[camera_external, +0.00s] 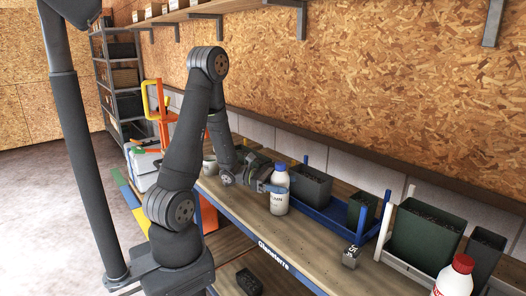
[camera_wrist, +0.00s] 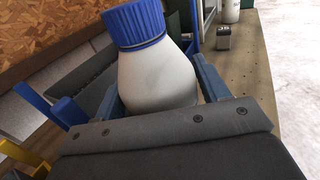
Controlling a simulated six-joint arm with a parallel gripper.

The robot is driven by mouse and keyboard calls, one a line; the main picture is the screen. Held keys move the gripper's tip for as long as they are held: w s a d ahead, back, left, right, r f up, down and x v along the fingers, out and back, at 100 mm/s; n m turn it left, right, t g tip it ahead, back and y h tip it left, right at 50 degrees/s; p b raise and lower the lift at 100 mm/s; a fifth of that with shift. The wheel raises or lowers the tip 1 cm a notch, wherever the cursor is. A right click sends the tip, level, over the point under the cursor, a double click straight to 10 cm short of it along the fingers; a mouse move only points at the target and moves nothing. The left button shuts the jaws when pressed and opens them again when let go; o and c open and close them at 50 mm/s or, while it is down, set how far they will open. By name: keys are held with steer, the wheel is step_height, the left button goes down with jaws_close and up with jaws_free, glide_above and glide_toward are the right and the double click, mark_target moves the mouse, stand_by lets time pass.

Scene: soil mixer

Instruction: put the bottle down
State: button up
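The white bottle with a blue cap (camera_external: 279,196) is upright at the workbench (camera_external: 300,235), in front of the blue tray. I cannot tell if its base touches the bench top or is just above it. My gripper (camera_external: 272,187) reaches it from the left, around its middle. In the wrist view the bottle (camera_wrist: 157,75) fills the space between the two blue-grey fingers (camera_wrist: 160,88), with its cap towards the top. The fingers are shut on it, and its lower part is hidden behind the gripper body.
A blue tray (camera_external: 335,222) with dark planters stands behind the bottle. To the right are a small metal cube (camera_external: 351,257), a green planter (camera_external: 425,235) and a red-capped white bottle (camera_external: 455,277). The bench front between the bottle and the cube is clear.

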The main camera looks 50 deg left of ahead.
steer(key=shift+o, duration=0.9)
steer(key=shift+r, duration=0.15)
steer(key=shift+s+a, duration=0.1)
steer(key=shift+a, duration=0.15)
steer(key=v, duration=1.1)
steer(key=shift+s+a, duration=0.15)
steer(key=shift+a, duration=0.05)
steer(key=shift+c, duration=1.1)
